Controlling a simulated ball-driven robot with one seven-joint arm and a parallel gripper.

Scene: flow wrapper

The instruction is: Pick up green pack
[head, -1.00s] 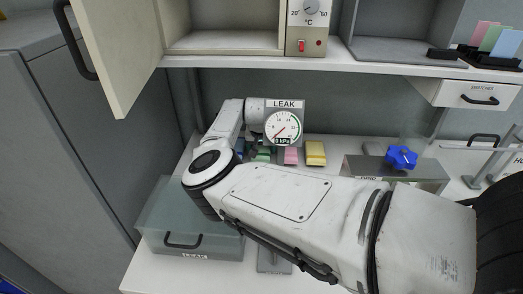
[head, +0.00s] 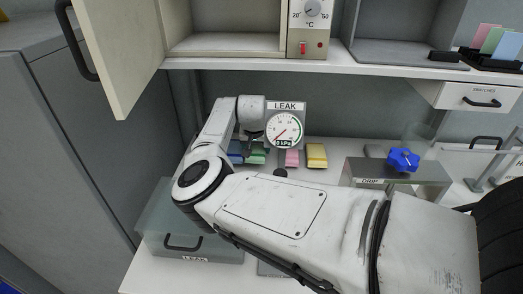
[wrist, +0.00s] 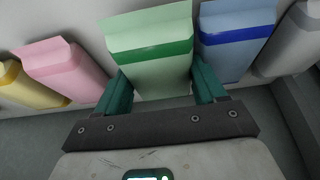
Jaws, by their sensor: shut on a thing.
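The green pack (wrist: 152,58) is light green with a darker green band. It stands between the two teal fingers of my gripper (wrist: 162,88) in the wrist view, and the gripper is shut on it. In the head view the green pack (head: 257,157) shows below my wrist, in the row of packs at the back of the bench; the fingers are hard to make out there. From this view I cannot tell whether the pack touches the bench.
A blue pack (wrist: 238,38) is close beside the green one. A pink pack (wrist: 65,68) and a yellow pack (wrist: 28,86) are on the other side. The LEAK gauge (head: 284,128) stands just right of my wrist. A shelf (head: 330,65) overhangs the bench.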

